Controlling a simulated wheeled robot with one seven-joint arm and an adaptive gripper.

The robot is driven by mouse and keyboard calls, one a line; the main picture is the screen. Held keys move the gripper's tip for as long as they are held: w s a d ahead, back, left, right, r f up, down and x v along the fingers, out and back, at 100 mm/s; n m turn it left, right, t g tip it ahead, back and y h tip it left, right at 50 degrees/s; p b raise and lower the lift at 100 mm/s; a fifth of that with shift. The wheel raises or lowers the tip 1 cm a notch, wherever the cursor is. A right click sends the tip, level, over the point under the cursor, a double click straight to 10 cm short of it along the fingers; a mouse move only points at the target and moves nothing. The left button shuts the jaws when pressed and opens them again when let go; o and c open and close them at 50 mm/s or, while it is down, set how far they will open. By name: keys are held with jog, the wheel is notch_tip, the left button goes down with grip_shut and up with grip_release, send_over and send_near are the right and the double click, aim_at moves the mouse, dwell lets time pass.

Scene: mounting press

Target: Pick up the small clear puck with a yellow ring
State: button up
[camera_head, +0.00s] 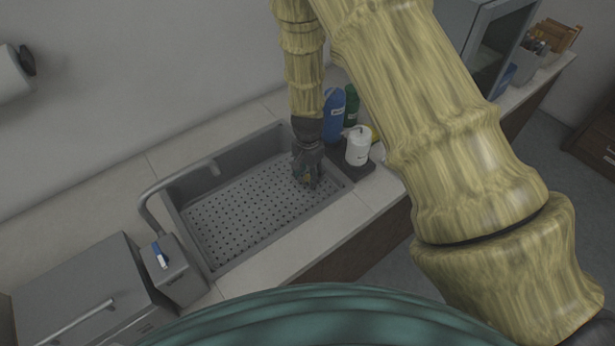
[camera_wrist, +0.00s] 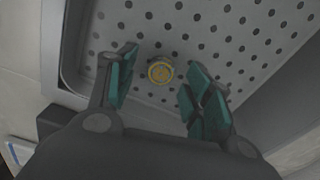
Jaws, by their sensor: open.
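The small puck with a yellow ring (camera_wrist: 161,70) lies on the perforated grey sink floor in the wrist view. It sits between and slightly beyond the two teal-padded fingers. My gripper (camera_wrist: 158,88) is open around that spot, with a visible gap on both sides of the puck. In the head view my gripper (camera_head: 308,180) points down into the right end of the sink (camera_head: 245,215). The puck is not clearly visible there, as the gripper covers that spot.
The sink walls rise close to my gripper. A blue bottle (camera_head: 333,115), a green bottle (camera_head: 351,106) and a white container (camera_head: 358,146) stand just right of the sink. A tap (camera_head: 150,200) arches at the left end. The sink's left part is empty.

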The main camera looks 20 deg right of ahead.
jog(key=shift+f, duration=0.4)
jog(key=c, duration=1)
jog(key=shift+r, duration=0.1)
